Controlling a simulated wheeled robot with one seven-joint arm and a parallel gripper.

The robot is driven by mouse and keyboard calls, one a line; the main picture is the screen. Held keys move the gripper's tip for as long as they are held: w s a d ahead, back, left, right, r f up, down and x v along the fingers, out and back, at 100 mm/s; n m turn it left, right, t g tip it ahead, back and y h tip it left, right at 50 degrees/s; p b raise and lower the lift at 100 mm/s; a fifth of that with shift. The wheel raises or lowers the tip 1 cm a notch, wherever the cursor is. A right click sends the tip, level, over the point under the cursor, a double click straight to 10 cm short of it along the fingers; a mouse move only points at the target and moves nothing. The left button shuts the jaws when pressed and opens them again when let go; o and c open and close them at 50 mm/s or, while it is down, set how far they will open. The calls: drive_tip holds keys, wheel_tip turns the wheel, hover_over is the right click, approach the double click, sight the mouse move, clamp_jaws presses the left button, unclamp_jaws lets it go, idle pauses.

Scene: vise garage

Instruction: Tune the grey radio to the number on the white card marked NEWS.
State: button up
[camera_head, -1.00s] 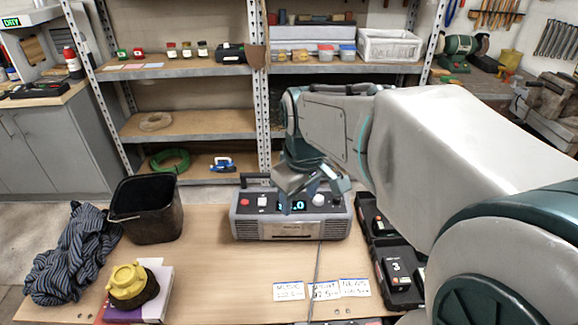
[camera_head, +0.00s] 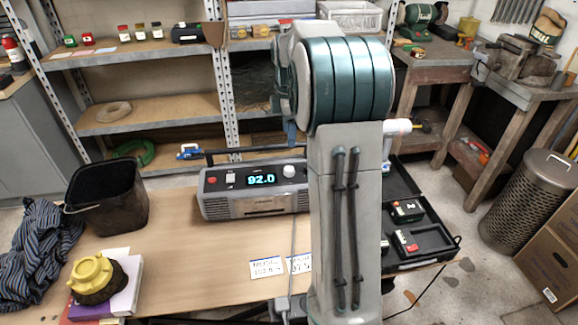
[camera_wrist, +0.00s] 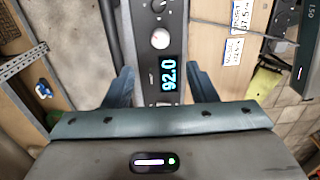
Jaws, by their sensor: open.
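Two white cards lie in front of the radio: one seems to say MUSIC (camera_head: 267,268), the other (camera_head: 299,264) is partly hidden by my arm. The wrist view shows a card that seems to say SPORT (camera_wrist: 242,15). No card marked NEWS is readable now. My gripper (camera_wrist: 162,76) is open and empty, with the radio's front between its fingers.
A black bucket (camera_head: 108,201), a striped cloth (camera_head: 37,250) and a yellow-capped object (camera_head: 95,277) on a box stand at the bench's left. An open black case (camera_head: 403,190) lies right of my arm. Shelves stand behind. A cable (camera_head: 294,225) runs between radio and cards.

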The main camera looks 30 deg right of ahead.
sight(289, 169)
wheel_tip(289, 169, down, 12)
drive_tip(key=shift+f+b, duration=0.1)
drive_tip(key=shift+b, duration=0.2)
drive_tip(key=c, duration=1)
drive_tip(key=shift+m, duration=0.3)
